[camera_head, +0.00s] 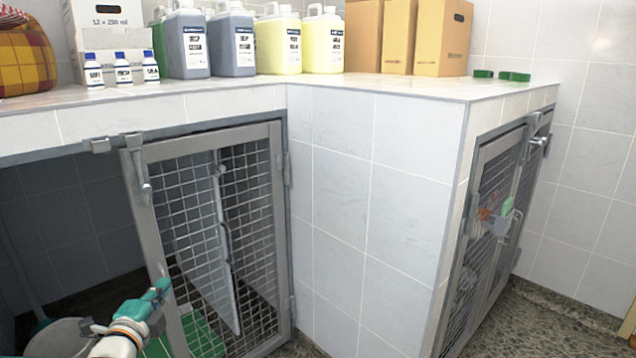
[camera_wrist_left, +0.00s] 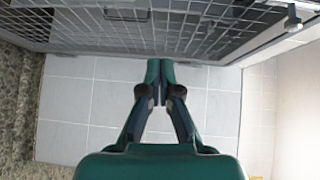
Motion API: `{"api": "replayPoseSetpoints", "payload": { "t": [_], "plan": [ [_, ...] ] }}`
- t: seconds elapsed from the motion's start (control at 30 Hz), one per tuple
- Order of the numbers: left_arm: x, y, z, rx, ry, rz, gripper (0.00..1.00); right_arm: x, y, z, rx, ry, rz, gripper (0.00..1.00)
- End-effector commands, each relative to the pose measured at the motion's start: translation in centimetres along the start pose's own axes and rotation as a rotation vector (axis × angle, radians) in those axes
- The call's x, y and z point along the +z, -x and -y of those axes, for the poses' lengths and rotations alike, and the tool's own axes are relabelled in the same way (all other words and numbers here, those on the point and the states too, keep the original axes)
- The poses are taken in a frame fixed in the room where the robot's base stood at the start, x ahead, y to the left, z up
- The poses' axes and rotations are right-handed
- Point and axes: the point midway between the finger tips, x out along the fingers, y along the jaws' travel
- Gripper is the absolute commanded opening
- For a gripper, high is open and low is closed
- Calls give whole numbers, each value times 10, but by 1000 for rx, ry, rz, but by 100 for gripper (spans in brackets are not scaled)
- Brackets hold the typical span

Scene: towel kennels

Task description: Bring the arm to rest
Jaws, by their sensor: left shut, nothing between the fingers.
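My left gripper (camera_head: 160,288) is at the lower left of the head view, in front of the left mesh kennel door (camera_head: 215,250). Its green fingers are shut and hold nothing. In the left wrist view the gripper (camera_wrist_left: 160,72) shows its two fingertips together, pointing toward grey tiles and a wire mesh panel (camera_wrist_left: 200,30). I cannot tell from the views whether the fingers touch the door. My right gripper is in neither view.
The left door stands ajar, with a latch (camera_head: 140,180) on its left edge. Jugs (camera_head: 186,45), boxes (camera_head: 440,38) and small bottles (camera_head: 122,70) stand on the counter (camera_head: 380,86). Another mesh door (camera_head: 465,300) is on the right.

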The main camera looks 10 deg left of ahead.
Motion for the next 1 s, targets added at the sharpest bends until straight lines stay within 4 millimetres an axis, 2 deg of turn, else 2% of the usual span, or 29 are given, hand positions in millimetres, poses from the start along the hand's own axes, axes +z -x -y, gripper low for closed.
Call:
{"api": "replayPoseSetpoints", "payload": {
  "t": [0.03, 0.13, 0.27, 0.3, 0.4, 0.47, 0.5, 0.57, 0.6, 0.7, 0.8, 0.9, 1.0],
  "plan": [
    [-18, -4, -23, 50, 14, -33, 0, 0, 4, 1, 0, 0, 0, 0],
    [-54, -6, -77, 165, 49, -91, 0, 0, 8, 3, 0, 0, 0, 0],
    [-103, 12, -161, 379, 172, -148, 0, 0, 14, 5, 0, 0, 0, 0],
    [-117, 22, -187, 454, 229, -154, 0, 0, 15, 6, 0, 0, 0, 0],
    [-151, 57, -247, 653, 392, -143, 0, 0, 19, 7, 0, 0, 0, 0],
    [-169, 84, -280, 780, 503, -110, 0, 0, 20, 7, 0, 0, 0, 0],
    [-180, 104, -301, 868, 578, -78, 0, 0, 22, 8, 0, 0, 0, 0],
    [-194, 138, -330, 1001, 700, -4, 0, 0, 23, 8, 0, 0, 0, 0],
    [-202, 162, -347, 1089, 783, 62, 0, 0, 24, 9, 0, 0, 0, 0],
    [-215, 219, -378, 1276, 990, 281, 0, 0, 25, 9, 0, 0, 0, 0],
    [-217, 256, -391, 1370, 1157, 504, 0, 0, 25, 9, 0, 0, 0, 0],
    [-216, 276, -393, 1399, 1294, 699, 0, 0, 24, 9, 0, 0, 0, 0],
    [-215, 288, -394, 1395, 1411, 872, 0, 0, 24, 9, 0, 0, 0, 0]
  ]
}}
